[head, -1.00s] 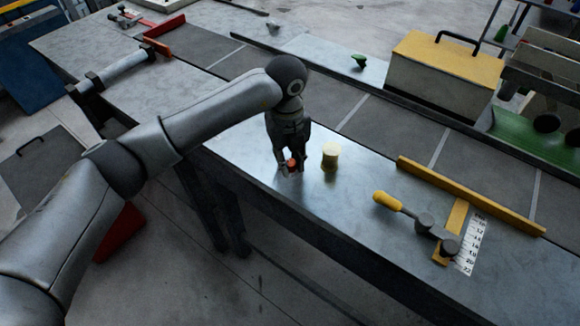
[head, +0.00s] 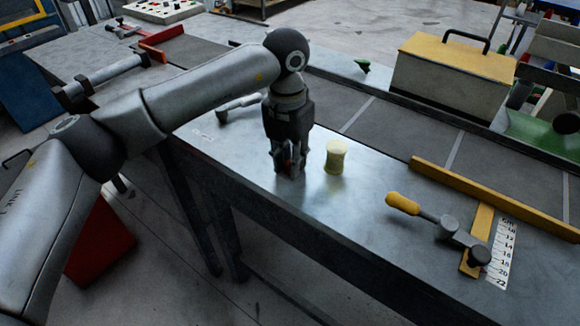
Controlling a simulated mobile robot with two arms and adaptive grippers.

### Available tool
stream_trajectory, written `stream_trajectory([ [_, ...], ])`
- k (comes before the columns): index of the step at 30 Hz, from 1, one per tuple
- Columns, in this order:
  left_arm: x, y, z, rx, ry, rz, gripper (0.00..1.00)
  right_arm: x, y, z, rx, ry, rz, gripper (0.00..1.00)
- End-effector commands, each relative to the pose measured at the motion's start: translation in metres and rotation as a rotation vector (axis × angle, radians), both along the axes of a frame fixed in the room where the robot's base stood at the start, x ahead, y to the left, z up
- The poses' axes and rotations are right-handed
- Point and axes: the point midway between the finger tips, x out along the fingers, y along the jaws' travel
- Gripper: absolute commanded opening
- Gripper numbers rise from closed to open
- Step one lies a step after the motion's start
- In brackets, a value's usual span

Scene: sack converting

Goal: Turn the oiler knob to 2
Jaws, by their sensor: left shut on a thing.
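My left gripper (head: 288,165) points straight down at the metal bench top, left of the pale yellow cylinder. No number or scale for the knob can be read. The pale yellow cylinder (head: 335,157) stands upright on the bench, apart from the gripper. My right gripper is not in view.
On the bench (head: 345,205) at right are a yellow-handled lever clamp (head: 404,203), a long yellow rail (head: 490,197) and a numbered scale strip (head: 501,255). A yellow-lidded box (head: 450,75) stands behind. A grey-handled part (head: 240,103) lies behind the gripper.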

Motion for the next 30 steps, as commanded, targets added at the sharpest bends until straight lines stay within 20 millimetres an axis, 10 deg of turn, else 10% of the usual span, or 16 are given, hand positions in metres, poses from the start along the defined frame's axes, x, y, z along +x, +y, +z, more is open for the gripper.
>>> stream_trajectory([
  [30, 0.001, -0.001, 0.001, 0.0, -0.004, -0.897, 0.0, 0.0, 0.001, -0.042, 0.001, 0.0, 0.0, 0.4],
])
